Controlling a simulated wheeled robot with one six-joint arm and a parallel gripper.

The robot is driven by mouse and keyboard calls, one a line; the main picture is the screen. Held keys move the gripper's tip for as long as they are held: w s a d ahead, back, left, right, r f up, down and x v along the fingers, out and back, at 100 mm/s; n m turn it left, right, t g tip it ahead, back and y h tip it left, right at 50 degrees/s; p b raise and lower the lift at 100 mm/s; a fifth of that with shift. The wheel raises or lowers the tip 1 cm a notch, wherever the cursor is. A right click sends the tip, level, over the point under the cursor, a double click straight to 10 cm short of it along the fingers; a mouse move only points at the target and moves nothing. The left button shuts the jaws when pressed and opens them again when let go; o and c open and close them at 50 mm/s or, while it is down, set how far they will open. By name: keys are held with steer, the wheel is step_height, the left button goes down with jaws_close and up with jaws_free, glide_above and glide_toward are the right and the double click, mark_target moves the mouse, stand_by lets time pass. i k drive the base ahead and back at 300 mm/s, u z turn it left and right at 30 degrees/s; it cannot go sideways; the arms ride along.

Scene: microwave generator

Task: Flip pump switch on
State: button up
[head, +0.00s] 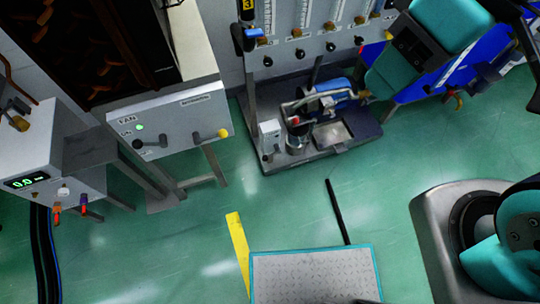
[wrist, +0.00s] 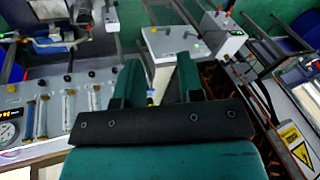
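The pump (head: 328,90) has a blue motor and sits on a dark skid on the floor. A small white switch box (head: 269,135) stands at the skid's left front corner, with a small dark lever low on it. The lever's position is too small to tell. In the wrist view, what looks like this box (wrist: 110,16) is at the top, left of centre. My gripper (head: 378,78) is teal, to the right of the pump and apart from the switch box. In the wrist view its two fingers (wrist: 158,78) are spread, with nothing held between them.
A white FAN panel (head: 170,120) with a green light, a black lever and a yellow-tipped lever is left of the skid. A flowmeter panel (head: 310,45) stands behind the pump. A grey box with a green display (head: 35,182) is far left.

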mark_target(265, 158)
steer(key=z, duration=2.25)
steer(key=i, duration=0.9)
steer(key=u, duration=1.5)
